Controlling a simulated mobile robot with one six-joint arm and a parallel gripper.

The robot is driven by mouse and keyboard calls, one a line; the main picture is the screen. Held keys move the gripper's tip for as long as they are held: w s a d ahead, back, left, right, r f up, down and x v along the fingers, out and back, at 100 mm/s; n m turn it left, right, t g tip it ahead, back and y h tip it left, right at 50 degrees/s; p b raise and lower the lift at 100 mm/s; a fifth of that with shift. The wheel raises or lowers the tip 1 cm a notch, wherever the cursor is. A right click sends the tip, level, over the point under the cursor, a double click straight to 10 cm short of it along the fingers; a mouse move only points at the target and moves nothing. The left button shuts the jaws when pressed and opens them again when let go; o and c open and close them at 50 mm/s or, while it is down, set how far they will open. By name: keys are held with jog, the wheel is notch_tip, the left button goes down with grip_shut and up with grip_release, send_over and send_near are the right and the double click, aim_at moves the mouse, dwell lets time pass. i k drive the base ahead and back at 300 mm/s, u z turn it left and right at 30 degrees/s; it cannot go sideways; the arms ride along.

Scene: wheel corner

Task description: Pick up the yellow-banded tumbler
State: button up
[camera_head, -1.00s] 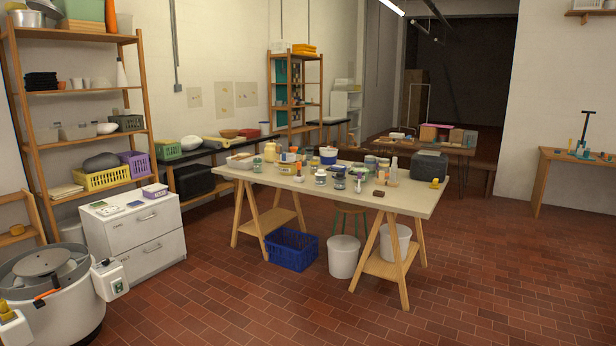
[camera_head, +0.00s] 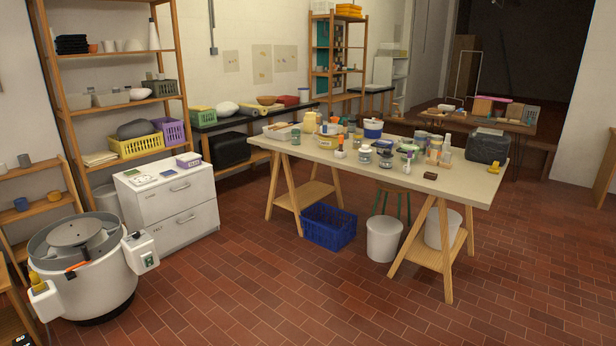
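I cannot pick out the yellow-banded tumbler for certain; things are too small at this distance. Several jars, tubs and cups crowd the long work table (camera_head: 455,192), among them a white tub with a blue band (camera_head: 373,128) and a pale yellow jug (camera_head: 309,122). A low wooden shelf (camera_head: 40,208) at the left edge holds small cups, including a blue cup (camera_head: 21,204) and a small yellowish item (camera_head: 66,198). My gripper is not in view.
A potter's wheel (camera_head: 85,265) stands at the lower left, beside a white drawer cabinet (camera_head: 170,205). A blue crate (camera_head: 328,227) and a white bucket (camera_head: 383,239) sit under the table's front. The brick floor (camera_head: 270,300) in front is clear.

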aim_at(357, 137)
jog(key=u, duration=0.15)
jog(key=i, duration=1.1)
jog(key=u, duration=0.25)
jog(key=i, duration=2.5)
jog(key=u, duration=0.05)
